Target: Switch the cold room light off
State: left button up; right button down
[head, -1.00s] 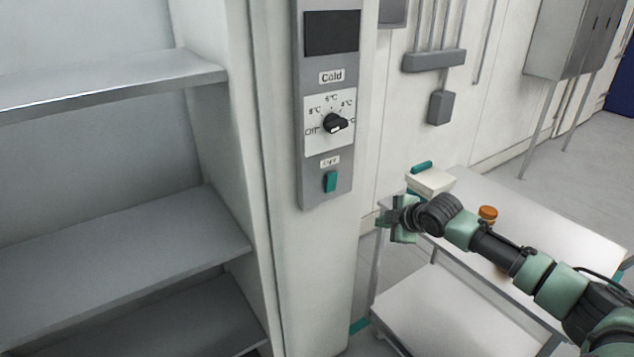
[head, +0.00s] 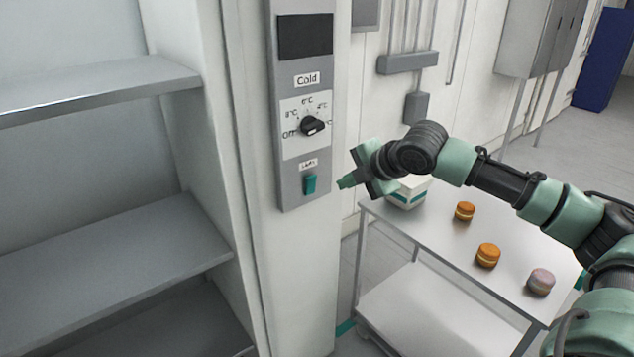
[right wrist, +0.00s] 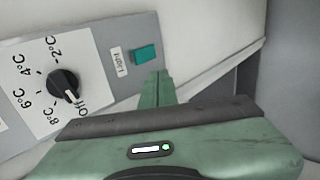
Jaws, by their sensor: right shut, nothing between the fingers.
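The light switch (head: 310,184) is a small teal rocker low on the grey control panel (head: 290,165), under a small label. In the right wrist view the switch (right wrist: 145,54) sits beside a label reading "Light", just beyond my fingertips. My right gripper (head: 345,183) is shut and empty, to the right of the switch and apart from it in the head view. In the right wrist view its shut fingers (right wrist: 158,76) point toward the panel edge near the switch. The switch's on or off position is too small to tell. My left gripper is not in view.
A black dial (head: 312,126) with temperature marks and a dark display (head: 305,36) sit above the switch. Empty grey shelves (head: 110,235) stand at left. A white trolley (head: 430,240) at right carries a pale box (head: 408,197) and several macarons.

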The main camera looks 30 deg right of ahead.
aim_at(310, 182)
jog(key=shift+w+a+f+p, duration=0.15)
jog(key=shift+w+f+p, duration=0.65)
jog(key=shift+w, duration=1)
jog(key=shift+w+a+f+p, duration=0.15)
jog(key=shift+w+f+p, duration=0.35)
jog(key=shift+w+f, duration=0.95)
jog(key=shift+w+a+f+p, duration=0.15)
jog(key=shift+w+f+p, duration=0.45)
jog(key=shift+w, duration=1.55)
jog(key=shift+r, duration=0.1)
jog(key=shift+w+r+p, duration=0.2)
jog(key=shift+r+p, duration=0.15)
jog(key=shift+p, duration=0.35)
jog(key=shift+w+f, duration=0.15)
jog(key=shift+w, duration=0.05)
